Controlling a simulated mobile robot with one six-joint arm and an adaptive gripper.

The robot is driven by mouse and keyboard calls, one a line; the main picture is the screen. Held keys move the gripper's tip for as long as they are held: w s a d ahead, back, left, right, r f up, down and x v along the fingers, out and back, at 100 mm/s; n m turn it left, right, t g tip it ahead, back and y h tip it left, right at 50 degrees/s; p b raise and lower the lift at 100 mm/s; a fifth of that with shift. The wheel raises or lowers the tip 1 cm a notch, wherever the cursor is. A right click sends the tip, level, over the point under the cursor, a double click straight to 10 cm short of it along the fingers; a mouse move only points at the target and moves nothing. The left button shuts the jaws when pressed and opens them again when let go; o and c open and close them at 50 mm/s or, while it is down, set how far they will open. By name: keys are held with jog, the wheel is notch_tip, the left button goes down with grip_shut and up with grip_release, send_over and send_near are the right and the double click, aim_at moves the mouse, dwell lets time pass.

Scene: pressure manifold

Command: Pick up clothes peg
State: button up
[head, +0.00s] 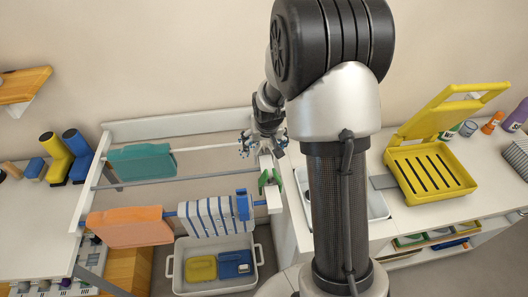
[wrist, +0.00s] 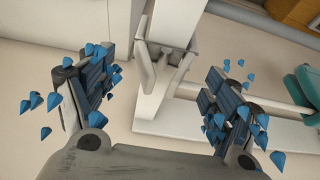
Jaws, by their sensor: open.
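A blue clip-like piece (head: 242,204), which looks like a clothes peg, sits on the right end of a blue-and-white striped cloth (head: 211,216) on the front rail. A green two-pronged piece (head: 270,181) sits on the white end post; I cannot tell whether it is a peg. My gripper (head: 263,147) is above and behind the green piece, near the rack's right end. In the wrist view my gripper (wrist: 160,92) is open and empty, with a pale forked bracket (wrist: 165,70) beyond its fingers. No peg is clearly visible in the wrist view.
A teal cloth (head: 141,162) hangs on the back rail and an orange cloth (head: 130,227) on the front rail. A white basin (head: 178,286) stands below. A yellow slotted case (head: 432,172) lies open on the right counter. My arm hides part of that counter.

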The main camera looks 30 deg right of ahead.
jog(key=b+x, duration=0.1)
jog(key=x, duration=0.3)
jog(key=shift+f, duration=0.1)
jog(key=shift+c, duration=0.4)
jog(key=c, duration=0.9)
notch_tip(320, 180, up, 20)
jog(key=p, duration=0.4)
jog(key=shift+p, duration=0.35)
